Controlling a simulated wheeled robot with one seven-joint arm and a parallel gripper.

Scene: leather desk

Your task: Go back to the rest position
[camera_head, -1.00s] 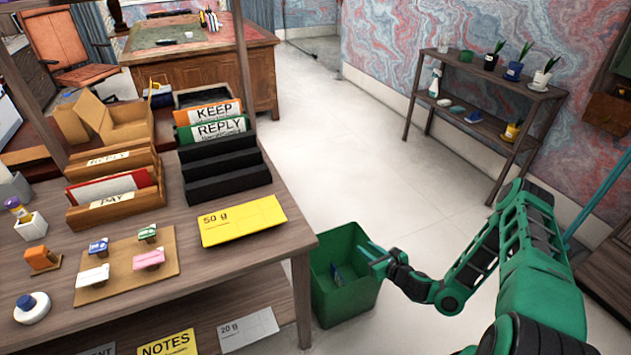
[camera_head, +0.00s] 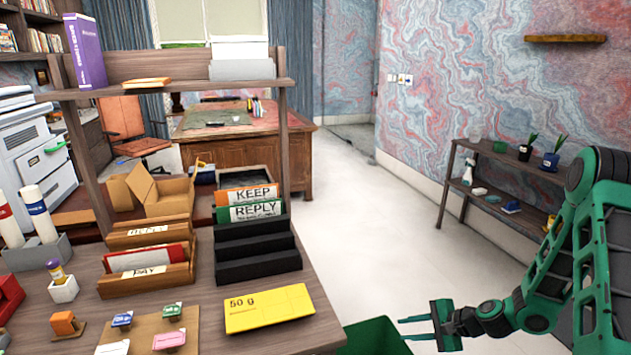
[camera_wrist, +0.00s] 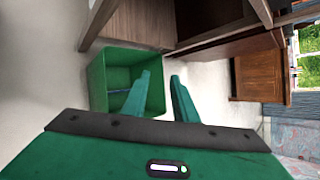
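My gripper (camera_head: 418,328) is green with a dark wrist and reaches in from the right in the head view. Its two fingers are apart and nothing is between them. It is over the right side of a green bin (camera_head: 374,340), which is cut by the bottom edge. In the wrist view my gripper (camera_wrist: 160,95) also has its fingers spread. The bin (camera_wrist: 108,72) lies beyond the left finger, with a small dark bluish item (camera_wrist: 120,91) inside, partly hidden by that finger.
The wooden desk (camera_head: 200,340) at left holds a yellow 50 g envelope (camera_head: 269,308), a black sorter (camera_head: 255,262) and wooden letter trays (camera_head: 147,277). A plant shelf (camera_head: 487,207) stands along the right wall. The floor (camera_head: 385,240) between is clear.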

